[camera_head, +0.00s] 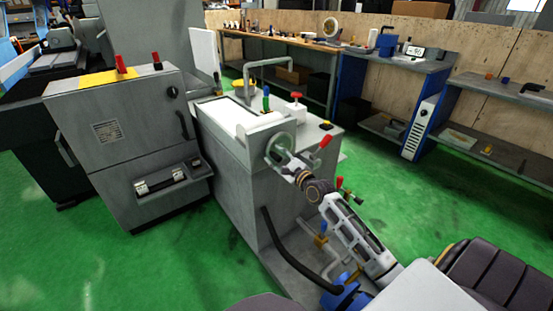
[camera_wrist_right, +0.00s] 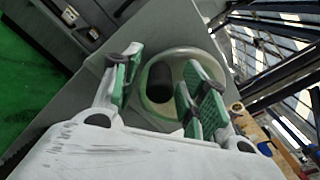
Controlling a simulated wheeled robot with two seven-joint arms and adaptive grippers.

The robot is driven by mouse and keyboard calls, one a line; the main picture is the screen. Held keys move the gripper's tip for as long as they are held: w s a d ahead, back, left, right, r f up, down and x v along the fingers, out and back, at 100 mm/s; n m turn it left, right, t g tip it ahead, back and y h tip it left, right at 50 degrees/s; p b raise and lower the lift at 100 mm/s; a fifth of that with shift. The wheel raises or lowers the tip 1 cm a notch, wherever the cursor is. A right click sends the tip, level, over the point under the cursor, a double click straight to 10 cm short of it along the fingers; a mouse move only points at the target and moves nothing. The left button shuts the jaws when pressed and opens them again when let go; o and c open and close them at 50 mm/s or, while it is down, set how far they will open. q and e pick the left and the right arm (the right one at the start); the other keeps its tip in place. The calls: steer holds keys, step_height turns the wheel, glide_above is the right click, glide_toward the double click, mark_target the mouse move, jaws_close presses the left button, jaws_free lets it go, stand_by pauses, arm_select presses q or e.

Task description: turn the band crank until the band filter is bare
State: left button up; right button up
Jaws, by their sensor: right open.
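The band filter unit (camera_head: 224,148) is a grey cabinet with a white sheet-like band (camera_head: 225,113) on its top. The band crank (camera_head: 275,141) is a round pale disc on the front end of the unit. My right gripper (camera_head: 287,158) is right at the disc. In the right wrist view the crank's dark round handle (camera_wrist_right: 160,83) stands between the open green-padded fingers of the right gripper (camera_wrist_right: 165,78), and I cannot tell whether they touch it. The pale disc (camera_wrist_right: 178,55) shows behind the handle. My left gripper is not in view.
Close to the crank are a red-handled lever (camera_head: 323,142), a red knob (camera_head: 296,95) and a yellow-ringed button (camera_head: 326,125). A black hose (camera_head: 290,258) hangs along the unit's side. A grey cabinet (camera_head: 130,140) stands left. Green floor (camera_head: 400,190) is clear at right.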

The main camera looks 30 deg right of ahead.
steer(key=shift+w, duration=0.2)
jaws_close()
stand_by(0.4)
steer(key=shift+f+n, duration=0.15)
steer(key=shift+n, duration=0.15)
